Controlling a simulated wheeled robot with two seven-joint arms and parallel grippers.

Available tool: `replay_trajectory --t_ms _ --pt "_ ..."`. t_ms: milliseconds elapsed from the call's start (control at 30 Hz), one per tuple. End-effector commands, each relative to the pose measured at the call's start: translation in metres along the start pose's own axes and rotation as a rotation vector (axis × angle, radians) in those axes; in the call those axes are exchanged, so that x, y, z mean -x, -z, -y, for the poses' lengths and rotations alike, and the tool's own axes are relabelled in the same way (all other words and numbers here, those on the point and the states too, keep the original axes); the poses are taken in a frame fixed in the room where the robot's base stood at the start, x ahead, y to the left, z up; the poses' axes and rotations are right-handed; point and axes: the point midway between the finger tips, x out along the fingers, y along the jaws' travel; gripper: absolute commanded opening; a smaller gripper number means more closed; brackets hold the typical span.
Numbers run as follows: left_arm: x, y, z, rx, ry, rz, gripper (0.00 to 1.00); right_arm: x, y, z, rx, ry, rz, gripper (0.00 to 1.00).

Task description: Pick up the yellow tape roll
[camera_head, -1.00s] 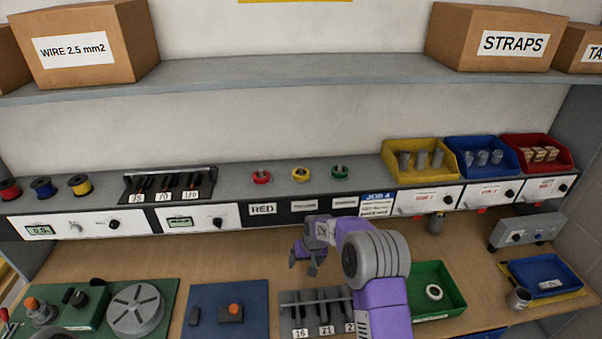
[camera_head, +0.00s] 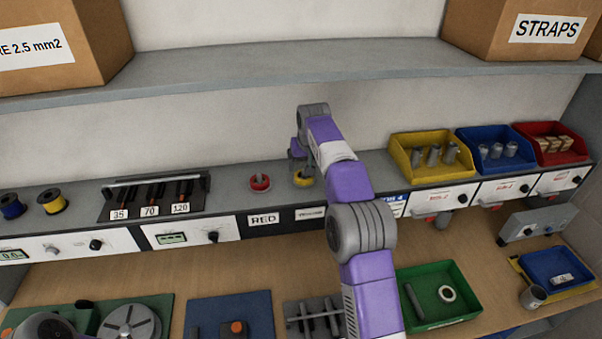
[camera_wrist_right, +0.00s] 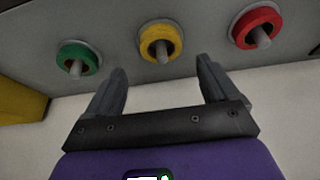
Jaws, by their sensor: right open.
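The yellow tape roll (camera_head: 304,181) stands on a short peg on the grey ledge and is partly hidden behind my right gripper in the head view. In the right wrist view the yellow tape roll (camera_wrist_right: 160,43) lies just beyond the fingertips, roughly centred between them. My right gripper (camera_wrist_right: 160,66) is open and empty. In the head view my right gripper (camera_head: 301,170) is close over the roll; I cannot tell whether it touches. My left gripper is not in view.
A red tape roll (camera_head: 260,183) and a green tape roll (camera_wrist_right: 78,58) sit on pegs on either side of the yellow one. My arm hides the green roll in the head view. A yellow bin (camera_head: 424,172) stands to the right, and a shelf (camera_head: 300,82) hangs above.

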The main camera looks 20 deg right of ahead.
Motion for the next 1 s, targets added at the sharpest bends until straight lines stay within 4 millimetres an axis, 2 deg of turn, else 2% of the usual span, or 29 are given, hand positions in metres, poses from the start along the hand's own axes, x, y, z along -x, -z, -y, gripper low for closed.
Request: replay_trajectory --t_ms 300,400,700,1000 --pt "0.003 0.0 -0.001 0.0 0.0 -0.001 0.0 -0.046 -0.005 0.002 0.001 0.0 0.005 0.87" --pt "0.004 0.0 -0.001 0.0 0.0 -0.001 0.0 -0.056 -0.005 0.002 0.0 0.0 0.003 0.87" --pt "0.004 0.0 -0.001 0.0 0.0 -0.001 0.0 -0.06 -0.005 0.002 0.0 0.0 0.002 0.85" --pt "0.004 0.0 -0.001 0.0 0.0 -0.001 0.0 -0.059 -0.005 0.002 0.0 0.0 0.002 0.4"
